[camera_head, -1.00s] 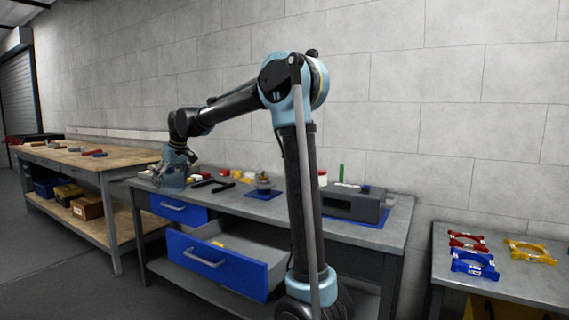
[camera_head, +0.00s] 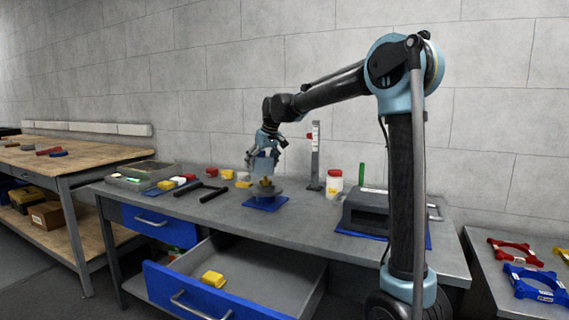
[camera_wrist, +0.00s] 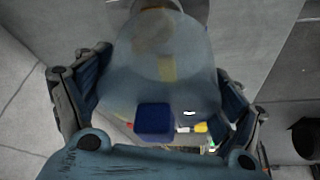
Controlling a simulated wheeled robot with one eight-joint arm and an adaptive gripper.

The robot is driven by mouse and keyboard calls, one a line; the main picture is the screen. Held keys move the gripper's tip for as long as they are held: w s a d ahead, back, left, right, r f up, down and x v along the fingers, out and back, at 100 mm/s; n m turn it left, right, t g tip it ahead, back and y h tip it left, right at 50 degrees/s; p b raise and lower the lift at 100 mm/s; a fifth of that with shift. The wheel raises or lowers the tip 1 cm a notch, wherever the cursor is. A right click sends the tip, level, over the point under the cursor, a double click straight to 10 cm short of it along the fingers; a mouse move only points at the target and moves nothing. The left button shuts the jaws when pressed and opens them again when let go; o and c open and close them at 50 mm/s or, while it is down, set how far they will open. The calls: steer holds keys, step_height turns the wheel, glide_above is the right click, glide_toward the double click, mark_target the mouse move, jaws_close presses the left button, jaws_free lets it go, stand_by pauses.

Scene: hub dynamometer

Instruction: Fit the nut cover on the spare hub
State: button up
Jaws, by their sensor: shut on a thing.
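My gripper (camera_head: 268,145) is over the bench and shut on the nut cover (camera_head: 262,167), a see-through blue-grey cup. In the wrist view the cover (camera_wrist: 165,80) fills the space between the two dark fingers, and shapes behind it show through faintly. The cover is above the hub's centre in the head view. I cannot tell whether they touch or line up exactly.
A black T-shaped tool (camera_head: 208,192) and small coloured blocks lie left of the hub. A grey stand (camera_head: 315,160), a white red-lidded jar (camera_head: 334,184) and a grey machine (camera_head: 375,212) stand to the right. An open drawer (camera_head: 200,292) holding a yellow block (camera_head: 213,278) juts out below.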

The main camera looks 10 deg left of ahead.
mark_target(266, 178)
steer(key=shift+w+d, duration=0.3)
steer(key=shift+w, duration=0.05)
steer(key=shift+w+d, duration=0.25)
steer(key=shift+d, duration=0.15)
steer(key=shift+f, duration=2.9)
steer(key=shift+s, duration=0.2)
steer(key=shift+f, duration=0.5)
steer(key=o, duration=0.8)
